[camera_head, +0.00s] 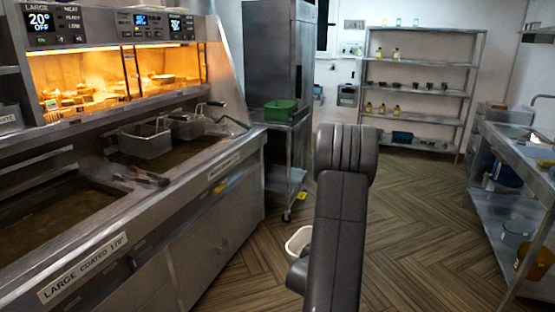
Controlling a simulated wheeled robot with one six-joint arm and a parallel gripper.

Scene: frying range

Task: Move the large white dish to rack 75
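A white, rounded, open-topped thing (297,243) shows low in the middle, partly hidden behind my dark grey arm. It may be the large white dish, but I cannot tell, nor whether it is held or stands on the floor. My gripper cannot be made out; only arm links show, rising in the middle foreground. No label reading 75 is legible. An open metal shelf rack (424,92) stands at the back wall, with bottles and small dark cups on its shelves.
A fryer counter (208,187) with baskets (146,140) and a lit warmer runs along the left. A trolley (290,150) bears a green tub (280,110) beside a tall steel cabinet (272,55). A steel table (520,150) stands right. The wooden floor (420,215) between is clear.

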